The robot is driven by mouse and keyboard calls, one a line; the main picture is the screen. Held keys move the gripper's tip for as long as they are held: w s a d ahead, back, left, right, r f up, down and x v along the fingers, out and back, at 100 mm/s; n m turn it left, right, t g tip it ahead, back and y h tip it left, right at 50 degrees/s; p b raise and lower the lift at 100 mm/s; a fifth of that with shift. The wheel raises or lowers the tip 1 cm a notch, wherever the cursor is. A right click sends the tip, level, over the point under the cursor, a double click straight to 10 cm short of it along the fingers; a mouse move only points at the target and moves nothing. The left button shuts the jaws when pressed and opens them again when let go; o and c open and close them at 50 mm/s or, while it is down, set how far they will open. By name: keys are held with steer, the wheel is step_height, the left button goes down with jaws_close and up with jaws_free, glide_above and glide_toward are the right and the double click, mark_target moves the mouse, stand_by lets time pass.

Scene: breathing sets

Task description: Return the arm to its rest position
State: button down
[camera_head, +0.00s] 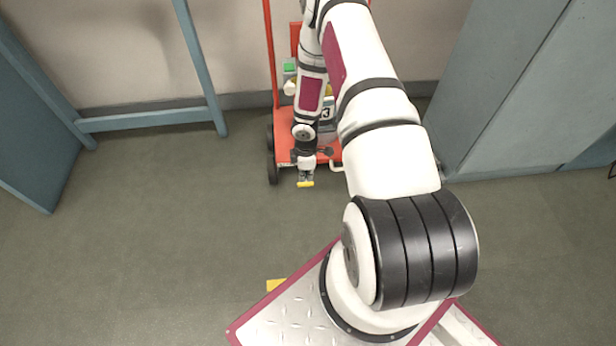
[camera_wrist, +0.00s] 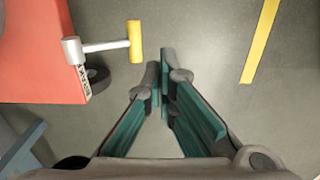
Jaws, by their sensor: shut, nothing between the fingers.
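My arm (camera_head: 390,150) reaches forward and hangs down in front of a red cart (camera_head: 285,140) in the head view. My gripper (camera_head: 305,177) points down at the cart's front edge and is small there. In the wrist view my gripper (camera_wrist: 163,72) has its teal fingers converged at the tips, with nothing held between them. A yellow bar shows by the gripper tip in the head view; I cannot tell exactly what it belongs to.
In the wrist view, a grey handle with a yellow grip (camera_wrist: 136,41) sticks out from the red cart (camera_wrist: 35,50), left of my fingers. Yellow floor markings (camera_wrist: 262,40) lie at right. Grey cabinets (camera_head: 515,90) stand right, a blue frame (camera_head: 150,119) left.

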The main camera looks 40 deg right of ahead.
steer(key=r, duration=0.1)
steer(key=s+r+p, duration=0.1)
steer(key=r, duration=0.3)
steer(key=shift+s+a+r, duration=0.15)
steer(key=shift+s+a, duration=0.05)
steer(key=shift+a, duration=0.15)
